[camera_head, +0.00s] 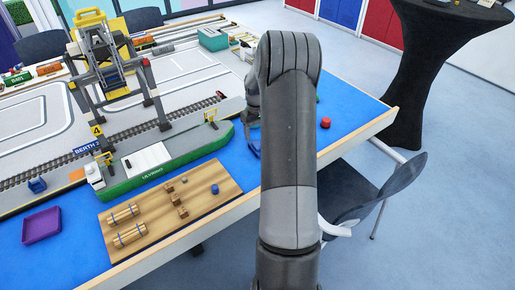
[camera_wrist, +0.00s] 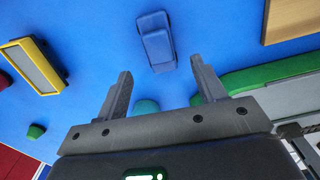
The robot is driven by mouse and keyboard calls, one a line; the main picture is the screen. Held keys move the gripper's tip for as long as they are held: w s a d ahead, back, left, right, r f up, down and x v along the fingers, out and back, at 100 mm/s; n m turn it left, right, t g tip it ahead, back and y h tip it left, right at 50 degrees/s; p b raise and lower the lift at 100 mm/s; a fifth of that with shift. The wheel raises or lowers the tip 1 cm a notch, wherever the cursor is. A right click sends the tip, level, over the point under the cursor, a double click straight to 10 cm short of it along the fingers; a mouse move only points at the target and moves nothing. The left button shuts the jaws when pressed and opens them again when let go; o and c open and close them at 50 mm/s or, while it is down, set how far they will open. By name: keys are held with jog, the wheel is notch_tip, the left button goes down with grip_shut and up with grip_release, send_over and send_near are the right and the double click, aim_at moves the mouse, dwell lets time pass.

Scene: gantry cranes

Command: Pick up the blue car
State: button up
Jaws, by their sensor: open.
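The blue car (camera_wrist: 156,42) lies on the blue table top in the wrist view, just ahead of the gap between my fingertips. My gripper (camera_wrist: 161,68) is open and empty, with one finger on each side of that gap. The car looks apart from both fingers.
A teal rounded piece (camera_wrist: 146,106) shows between my fingers. A yellow-framed block (camera_wrist: 35,67) and a green piece (camera_wrist: 36,131) lie left. A wooden board (camera_wrist: 291,18) and the green ship (camera_wrist: 262,75) are right. A red piece (camera_head: 325,123) sits near the table edge.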

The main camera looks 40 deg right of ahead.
aim_at(257, 144)
jog(key=f, duration=0.6)
jog(key=shift+s+f, duration=0.3)
jog(key=c, duration=1)
jog(key=shift+c, duration=0.7)
jog(key=shift+r, duration=0.15)
